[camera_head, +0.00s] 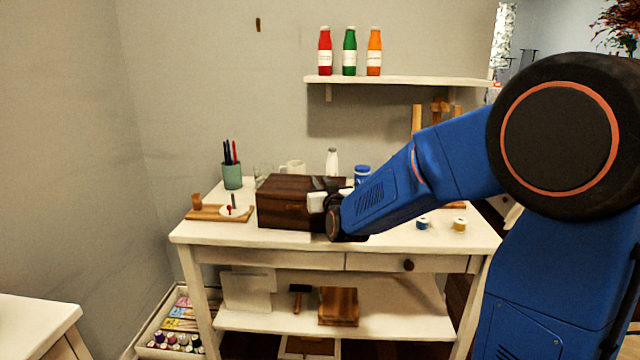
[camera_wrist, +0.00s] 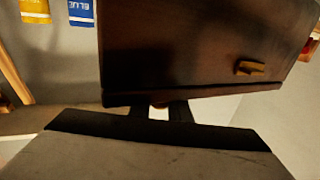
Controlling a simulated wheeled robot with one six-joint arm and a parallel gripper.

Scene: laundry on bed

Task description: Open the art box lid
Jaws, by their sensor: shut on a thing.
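The art box (camera_head: 283,212) is a dark brown wooden box on the white table, and its lid looks down in the head view. My gripper (camera_head: 322,196) is at the box's right side, by the lid's edge. In the wrist view, the dark box (camera_wrist: 190,45) fills the upper middle, with a small brass piece (camera_wrist: 249,68) on its face. My gripper's fingers (camera_wrist: 168,111) meet the box's near edge there and are shut on what looks like the lid's edge. The exact contact is partly hidden by the fingers and the box.
A green pen cup (camera_head: 232,176), a wooden tray (camera_head: 205,214) and a white bottle (camera_head: 332,161) stand around the box. Two small paint pots (camera_head: 459,225) sit at the table's right. A wall shelf (camera_head: 400,80) holds three bottles above. Table space in front of the box is narrow.

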